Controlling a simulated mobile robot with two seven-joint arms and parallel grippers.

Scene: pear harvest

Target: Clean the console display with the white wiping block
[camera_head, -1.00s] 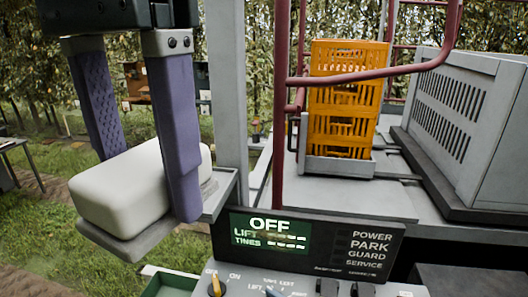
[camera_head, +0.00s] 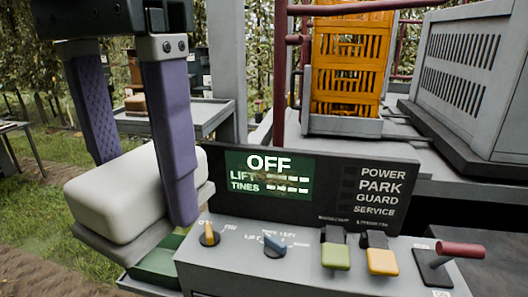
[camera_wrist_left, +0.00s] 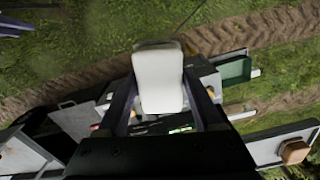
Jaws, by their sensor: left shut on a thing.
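The white wiping block (camera_head: 120,196) is held between the two purple-grey fingers of my left gripper (camera_head: 140,160). A grey pad shows along its underside. It also shows in the left wrist view (camera_wrist_left: 158,80), between the fingers. The console display (camera_head: 266,176) is a green screen reading OFF, LIFT and TINES, with a brownish smudge over its middle. The block is to the left of the display and apart from it, nearer to me. My right gripper is in neither view.
Below the display, the console panel has a yellow knob (camera_head: 209,234), a blue knob (camera_head: 274,244), green and yellow switches and a red-handled lever (camera_head: 459,250). A green tray (camera_head: 158,262) is below left. An orange crate (camera_head: 350,60) stands behind, beside a red rail.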

